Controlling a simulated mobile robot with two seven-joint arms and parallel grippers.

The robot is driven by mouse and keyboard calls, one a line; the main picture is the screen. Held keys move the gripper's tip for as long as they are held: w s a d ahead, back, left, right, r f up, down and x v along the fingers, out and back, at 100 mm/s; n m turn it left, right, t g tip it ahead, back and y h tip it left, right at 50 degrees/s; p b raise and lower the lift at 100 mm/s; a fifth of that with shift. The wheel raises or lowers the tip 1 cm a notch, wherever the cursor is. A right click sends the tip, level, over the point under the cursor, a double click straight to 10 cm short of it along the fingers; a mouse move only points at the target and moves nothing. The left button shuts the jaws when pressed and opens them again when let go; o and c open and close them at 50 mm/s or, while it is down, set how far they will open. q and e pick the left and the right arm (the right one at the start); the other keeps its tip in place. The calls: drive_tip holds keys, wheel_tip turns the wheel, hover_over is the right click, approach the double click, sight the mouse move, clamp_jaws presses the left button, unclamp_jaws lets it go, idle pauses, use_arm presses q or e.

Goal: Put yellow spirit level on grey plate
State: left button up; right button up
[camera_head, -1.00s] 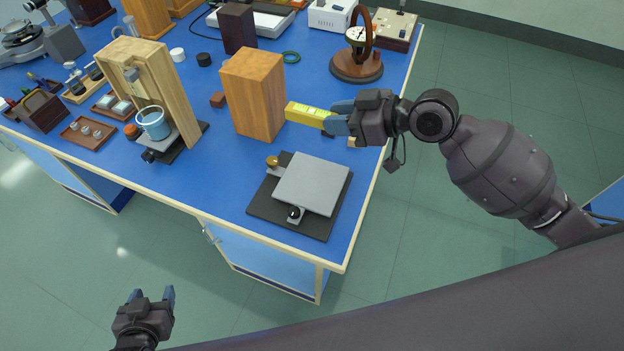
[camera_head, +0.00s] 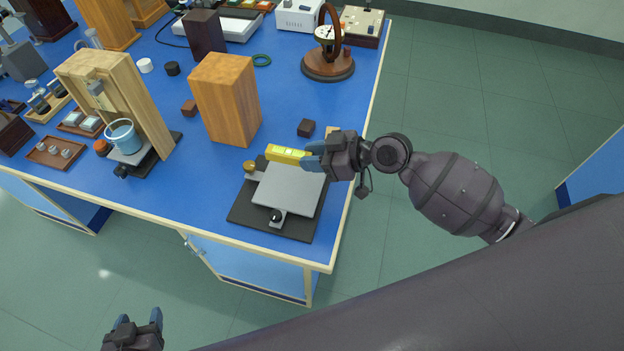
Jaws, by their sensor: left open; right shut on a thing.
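The yellow spirit level (camera_head: 285,154) is held at its right end by my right gripper (camera_head: 312,158), which is shut on it. It shows just over the far edge of the grey plate (camera_head: 287,188). I cannot tell whether it touches the plate. My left gripper (camera_head: 142,324) is open and empty, low at the left in front of the bench.
A tall wooden block (camera_head: 226,100) stands left of and behind the plate. A small dark cube (camera_head: 306,127) lies behind the level. A wooden frame with a blue bucket (camera_head: 122,136) stands further left. A dial instrument (camera_head: 328,62) is at the back right. The bench's right edge is near the plate.

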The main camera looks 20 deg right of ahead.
hover_over(313, 188)
wheel_tip(313, 188, down, 5)
drive_tip(key=shift+f+b, duration=0.1)
drive_tip(key=shift+b, duration=0.25)
drive_tip(key=shift+f+b, duration=0.4)
drive_tip(key=shift+f, duration=1.15)
drive_tip(key=shift+f+b, duration=0.25)
drive_tip(key=shift+b, duration=0.05)
drive_tip(key=o, duration=0.8)
drive_tip(key=shift+c, duration=0.2)
drive_tip(key=shift+o, duration=1.3)
drive_tip(key=shift+r, duration=0.1)
